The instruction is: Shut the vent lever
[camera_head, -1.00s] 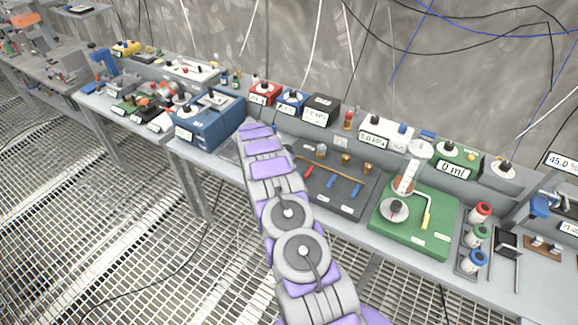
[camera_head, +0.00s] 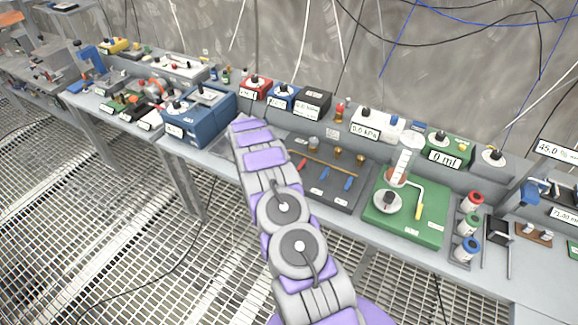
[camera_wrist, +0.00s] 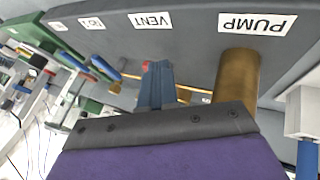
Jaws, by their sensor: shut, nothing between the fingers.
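The valve panel (camera_head: 325,197) is a dark plate on the bench with brass fittings along a brass pipe. It carries a red lever (camera_head: 303,163) and two blue levers (camera_head: 348,184). In the wrist view the panel appears upside down. The VENT label (camera_wrist: 150,20) is in line with a bit of red handle (camera_wrist: 146,65), mostly hidden behind my gripper (camera_wrist: 158,66). My gripper is shut and empty, close to the panel; I cannot tell whether it touches the red handle. In the head view my arm hides the gripper.
A thick brass cylinder (camera_wrist: 235,75) stands beside my gripper, near the PUMP label (camera_wrist: 257,23). A blue box (camera_head: 200,118) stands left of my arm, and a green board (camera_head: 405,215) lies right of the panel. Small instruments line the back shelf.

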